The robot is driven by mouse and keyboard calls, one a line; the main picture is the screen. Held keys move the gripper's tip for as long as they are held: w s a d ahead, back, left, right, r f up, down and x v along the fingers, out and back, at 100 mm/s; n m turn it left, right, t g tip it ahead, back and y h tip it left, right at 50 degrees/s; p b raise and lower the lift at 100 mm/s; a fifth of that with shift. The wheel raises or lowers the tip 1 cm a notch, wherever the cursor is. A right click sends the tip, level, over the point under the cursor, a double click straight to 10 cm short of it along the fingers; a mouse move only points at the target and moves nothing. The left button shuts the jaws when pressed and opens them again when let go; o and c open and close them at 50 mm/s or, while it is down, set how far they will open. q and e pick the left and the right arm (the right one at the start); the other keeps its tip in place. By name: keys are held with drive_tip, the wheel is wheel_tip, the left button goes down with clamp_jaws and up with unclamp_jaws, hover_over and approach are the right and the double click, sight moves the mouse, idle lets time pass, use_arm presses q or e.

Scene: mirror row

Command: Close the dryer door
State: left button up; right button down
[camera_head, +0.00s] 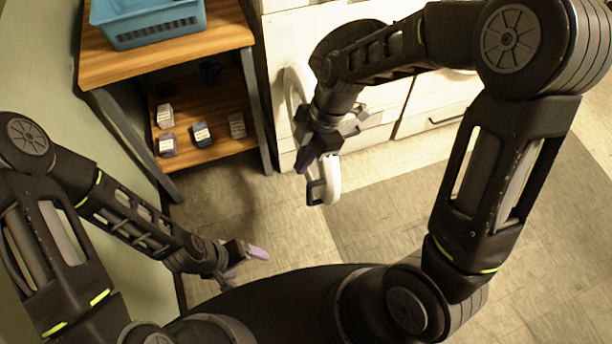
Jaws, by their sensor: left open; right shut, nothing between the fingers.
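The white dryer (288,32) stands at the top centre. Its round door (332,178) is open and swung out from the front, seen nearly edge-on as a white curved rim. A dark round opening shows behind my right arm. My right gripper (312,172) is shut with nothing in it. It overlaps the door's rim in the picture and hides its middle part; I cannot tell whether it touches. My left gripper (245,262) is open and empty, low over the floor, left of the door and apart from it.
A wooden shelf unit (232,34) with dark legs stands left of the dryer. It bears a blue basket (150,28) on top and several small boxes (202,134) below. A second white front with a drawer handle is at right.

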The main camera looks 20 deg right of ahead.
wheel_tip(320, 180, down, 10)
drive_tip(key=p, duration=0.2)
drive_tip(key=shift+d, duration=0.25)
drive_tip(key=shift+d+f, duration=0.1)
idle(0.5)
